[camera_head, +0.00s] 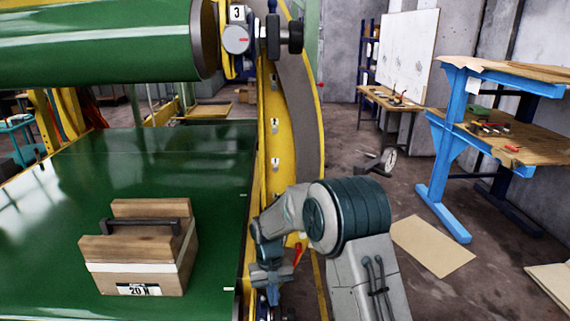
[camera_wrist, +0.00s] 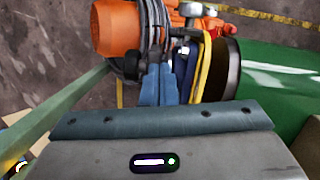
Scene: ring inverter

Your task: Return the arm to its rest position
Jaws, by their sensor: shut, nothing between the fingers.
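My arm rises at the lower middle of the head view, bent at a grey and dark teal joint, beside the yellow frame (camera_head: 276,130) of the machine. My gripper (camera_head: 272,294) hangs low at the right edge of the green belt (camera_head: 200,160), near the bottom of the head view. In the wrist view my gripper (camera_wrist: 158,82) shows blue fingers together with nothing between them. The fingers overlap an area of cables and clamps in that view; I cannot tell whether they touch anything.
A wooden block (camera_head: 140,248) marked 20 N with a dark handle sits on the belt. A green roller (camera_head: 100,45) is above. A blue workbench (camera_head: 500,130) stands right, with cardboard (camera_head: 432,246) on the floor. An orange cylinder (camera_wrist: 115,28) and green roller (camera_wrist: 280,80) show in the wrist view.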

